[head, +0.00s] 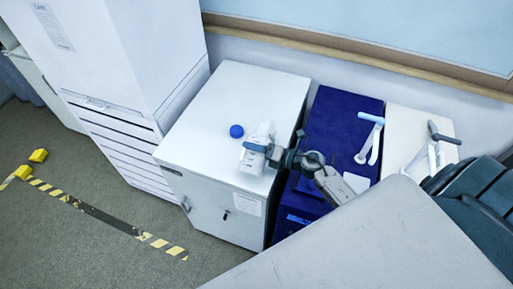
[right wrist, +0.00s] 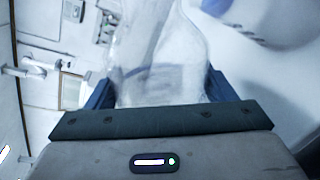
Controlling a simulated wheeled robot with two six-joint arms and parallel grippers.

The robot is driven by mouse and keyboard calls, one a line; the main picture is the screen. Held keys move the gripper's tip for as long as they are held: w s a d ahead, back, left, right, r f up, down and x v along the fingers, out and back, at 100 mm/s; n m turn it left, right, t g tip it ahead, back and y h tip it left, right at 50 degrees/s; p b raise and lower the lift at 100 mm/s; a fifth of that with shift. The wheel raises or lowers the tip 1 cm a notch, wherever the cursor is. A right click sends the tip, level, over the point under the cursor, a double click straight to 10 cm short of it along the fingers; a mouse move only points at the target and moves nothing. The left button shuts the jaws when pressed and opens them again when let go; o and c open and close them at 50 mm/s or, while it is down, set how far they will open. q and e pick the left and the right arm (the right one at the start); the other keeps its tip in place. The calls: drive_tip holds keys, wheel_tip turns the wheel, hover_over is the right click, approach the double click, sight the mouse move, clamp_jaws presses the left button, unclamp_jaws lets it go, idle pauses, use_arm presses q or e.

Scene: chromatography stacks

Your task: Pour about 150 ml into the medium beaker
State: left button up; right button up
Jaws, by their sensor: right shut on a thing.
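My right gripper (head: 264,151) is shut on a clear, whitish vessel (head: 252,162) above or at the white cabinet's top. In the right wrist view the same vessel (right wrist: 160,60) stands between the two blue fingers of the right gripper (right wrist: 158,88). Its contents and level cannot be read. A clear shape (head: 263,131) shows just behind the gripper; I cannot tell whether it is the vessel's upper part or a separate beaker. A blue cap (head: 236,131) lies on the cabinet top, left of the vessel. No medium beaker can be made out for certain. My left gripper is not in view.
The white cabinet (head: 200,135) has free room on its left and back top. A dark blue cabinet (head: 335,110) and a cream one (head: 405,120) stand to its right. A tall white unit (head: 110,50) stands left. Yellow-black tape (head: 100,215) marks the floor.

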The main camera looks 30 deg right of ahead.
drive_tip(key=shift+r, duration=0.15)
drive_tip(key=shift+r+m+p, duration=0.15)
drive_tip(key=shift+m+p, duration=0.15)
drive_tip(key=shift+p, duration=0.35)
drive_tip(key=shift+a, duration=0.1)
drive_tip(key=shift+r+m+g, duration=0.3)
drive_tip(key=shift+m, duration=0.3)
drive_tip(key=shift+r+y, duration=0.1)
drive_tip(key=shift+y, duration=0.2)
drive_tip(key=shift+r+m, duration=0.55)
drive_tip(key=shift+m, duration=0.25)
drive_tip(key=shift+r, duration=0.25)
idle(1.7)
drive_tip(key=shift+f, duration=0.1)
idle(1.1)
